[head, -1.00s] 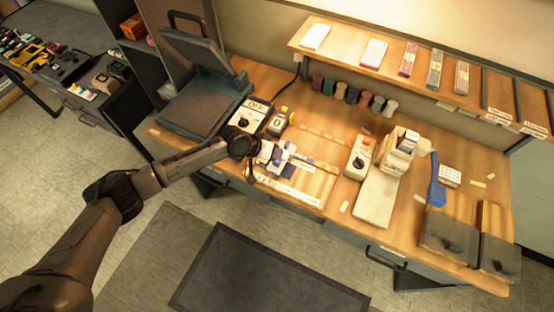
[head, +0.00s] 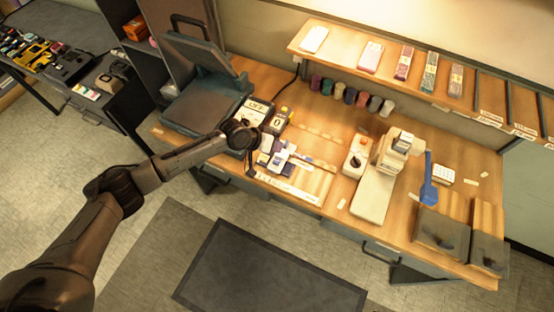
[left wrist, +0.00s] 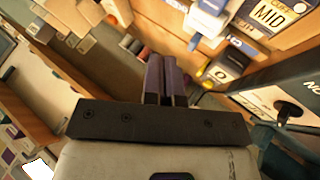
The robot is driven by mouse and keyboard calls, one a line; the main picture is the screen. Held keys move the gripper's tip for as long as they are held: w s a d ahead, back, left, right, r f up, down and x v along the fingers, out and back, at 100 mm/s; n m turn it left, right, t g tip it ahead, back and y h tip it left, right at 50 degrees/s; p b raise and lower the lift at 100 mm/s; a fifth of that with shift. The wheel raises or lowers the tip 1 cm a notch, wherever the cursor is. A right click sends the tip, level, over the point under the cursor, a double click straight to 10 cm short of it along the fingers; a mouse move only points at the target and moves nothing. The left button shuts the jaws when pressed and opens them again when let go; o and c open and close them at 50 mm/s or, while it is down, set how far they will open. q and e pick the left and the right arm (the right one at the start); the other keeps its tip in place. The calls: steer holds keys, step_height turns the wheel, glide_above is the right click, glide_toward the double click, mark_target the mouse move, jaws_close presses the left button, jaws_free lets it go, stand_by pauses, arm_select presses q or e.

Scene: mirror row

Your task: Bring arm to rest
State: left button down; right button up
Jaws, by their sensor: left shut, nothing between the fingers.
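My left arm (head: 165,165) reaches in from the left over the wooden workbench (head: 325,148). My left gripper (head: 251,170) points down near the bench's front edge, beside some white and blue items (head: 280,158). In the left wrist view its two fingers (left wrist: 166,80) are together with nothing between them. The head view shows the gripper small and dark, partly hidden behind the wrist. My right gripper is in neither view.
A teal press-like machine (head: 205,85) with a raised lid stands on the bench's left. A dial box (head: 254,111) is close behind my wrist. A row of coloured spools (head: 350,96) and a shelf (head: 385,62) are at the back. A dark mat (head: 265,270) lies on the clear floor.

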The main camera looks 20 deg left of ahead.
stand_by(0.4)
arm_select(q)
steer(key=s+r+m+t+y+p, duration=0.1)
steer(key=s+r+m+t+y, duration=0.3)
steer(key=r, duration=0.6)
steer(key=s+r+m+y+p, duration=0.1)
steer(key=s+r+y+p, duration=0.15)
steer(key=s+r, duration=0.6)
steer(key=s+a+f+n+g+p, duration=0.1)
steer(key=s+f+g, duration=0.1)
steer(key=s, duration=0.6)
steer(key=s+a+f+n+g+p, duration=0.1)
steer(key=s+f+n+g+p, duration=0.1)
steer(key=s+f, duration=0.3)
steer(key=s+a+f+n+g+p, duration=0.1)
steer(key=s+f, duration=0.3)
steer(key=s, duration=0.8)
steer(key=shift+s+a+n+g+y+p, duration=0.2)
steer(key=shift+a+n+g+y+p, duration=0.15)
steer(key=shift+a+g+p, duration=0.15)
steer(key=shift+f, duration=0.1)
